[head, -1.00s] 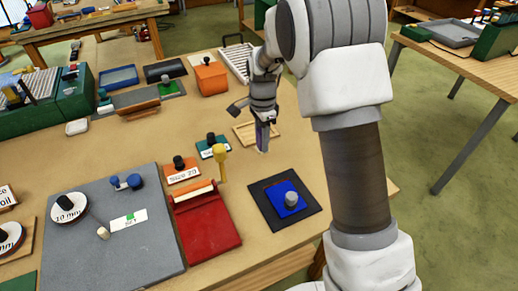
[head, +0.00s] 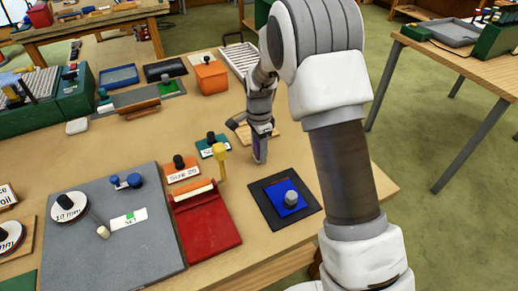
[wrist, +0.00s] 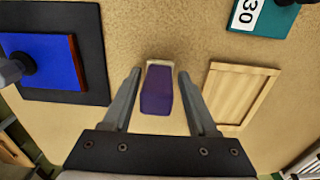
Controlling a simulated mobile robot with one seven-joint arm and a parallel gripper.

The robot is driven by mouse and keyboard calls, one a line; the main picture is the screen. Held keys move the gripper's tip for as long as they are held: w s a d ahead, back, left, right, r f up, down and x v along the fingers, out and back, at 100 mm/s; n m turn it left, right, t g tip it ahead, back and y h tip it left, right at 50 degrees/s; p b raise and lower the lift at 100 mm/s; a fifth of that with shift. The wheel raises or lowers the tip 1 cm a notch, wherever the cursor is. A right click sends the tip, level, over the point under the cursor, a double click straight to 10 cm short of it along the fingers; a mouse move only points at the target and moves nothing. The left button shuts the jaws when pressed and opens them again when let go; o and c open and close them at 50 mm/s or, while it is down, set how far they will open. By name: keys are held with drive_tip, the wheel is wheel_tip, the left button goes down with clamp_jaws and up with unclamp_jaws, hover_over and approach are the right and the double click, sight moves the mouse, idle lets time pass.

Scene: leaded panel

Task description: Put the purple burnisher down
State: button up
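The purple burnisher (wrist: 157,92), a purple block with a pale end, is between the fingers of my gripper (wrist: 159,73) in the wrist view. A narrow gap shows on each side of it, so the fingers look open around it and apart from it. In the head view the burnisher (head: 260,150) is below my gripper (head: 261,143), roughly upright over bare tabletop. I cannot tell for sure whether its lower end touches the table. A shallow wooden tray (wrist: 240,95) lies empty to the right of it in the wrist view.
The tabletop (head: 315,165) right of the gripper is clear.

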drive_tip(key=shift+o, duration=0.3)
wheel_tip(320, 180, up, 12)
drive_tip(key=shift+p, duration=0.3)
drive_tip(key=shift+s+d+r, duration=0.15)
drive_tip(key=shift+r, duration=0.4)
drive_tip(key=s+d+r+n+t, duration=0.1)
drive_tip(key=s+d+r+n, duration=0.25)
drive_tip(key=s+r, duration=0.3)
drive_tip(key=s+d+r+n+t, duration=0.2)
drive_tip(key=s+n, duration=0.3)
drive_tip(key=s, duration=0.5)
drive_tip(key=s+d+r+n+t, duration=0.2)
drive_tip(key=s+d+n, duration=0.3)
drive_tip(key=s, duration=0.6)
drive_tip(key=shift+s+r+t, duration=0.25)
drive_tip(key=shift+r+t, duration=0.05)
drive_tip(key=shift+r, duration=0.55)
